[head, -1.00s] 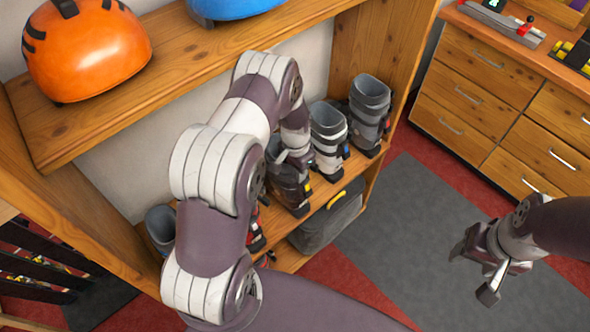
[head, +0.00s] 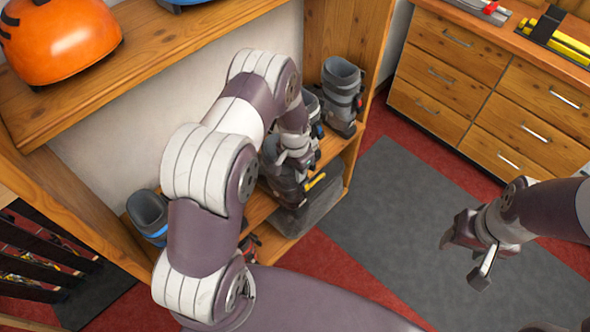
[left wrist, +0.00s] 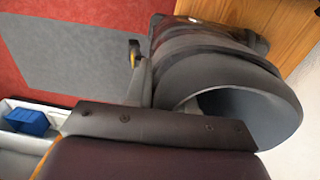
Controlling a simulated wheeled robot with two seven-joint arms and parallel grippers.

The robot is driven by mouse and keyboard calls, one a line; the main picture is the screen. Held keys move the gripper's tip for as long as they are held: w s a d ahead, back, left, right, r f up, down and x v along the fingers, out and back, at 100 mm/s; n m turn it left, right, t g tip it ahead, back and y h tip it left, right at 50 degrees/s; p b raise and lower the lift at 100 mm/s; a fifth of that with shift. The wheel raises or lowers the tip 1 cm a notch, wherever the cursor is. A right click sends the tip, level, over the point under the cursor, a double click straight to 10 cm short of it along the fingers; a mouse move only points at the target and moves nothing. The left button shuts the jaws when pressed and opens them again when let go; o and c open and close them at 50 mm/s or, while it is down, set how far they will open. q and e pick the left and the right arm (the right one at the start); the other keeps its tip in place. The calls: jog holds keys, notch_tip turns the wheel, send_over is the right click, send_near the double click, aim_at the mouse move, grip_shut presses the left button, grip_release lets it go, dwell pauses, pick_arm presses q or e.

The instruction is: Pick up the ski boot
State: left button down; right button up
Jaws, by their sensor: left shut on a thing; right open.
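A dark grey ski boot (head: 284,187) is at the front of the boot shelf in the head view, partly hidden by my left arm. My left gripper (head: 291,157) is shut on it at the upper part. In the left wrist view, the boot's wide grey cuff (left wrist: 235,80) fills the right side, its open top facing the lower right, against a dark gripper finger (left wrist: 150,126). Whether its sole touches the shelf is hidden. My right gripper (head: 464,260) is open and empty above the floor, to the right.
Another grey boot (head: 342,97) stands at the shelf's right end; one between is mostly hidden. A blue-grey boot (head: 148,214) stands at left. A grey case (head: 310,208) lies below. An upper shelf (head: 175,62) holds an orange helmet (head: 60,40). Drawers (head: 487,85) stand right; the grey mat (head: 400,215) is clear.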

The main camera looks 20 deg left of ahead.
pick_arm(q)
jog(key=shift+w+a, duration=0.1)
jog(key=shift+w, duration=0.05)
jog(key=c, duration=0.9)
grip_release()
jog(key=r+b, duration=0.1)
jog(key=r, duration=0.5)
jog(key=r+b, duration=0.1)
jog(key=r, duration=0.5)
jog(key=shift+a+r, duration=0.2)
jog(key=shift+r, duration=0.2)
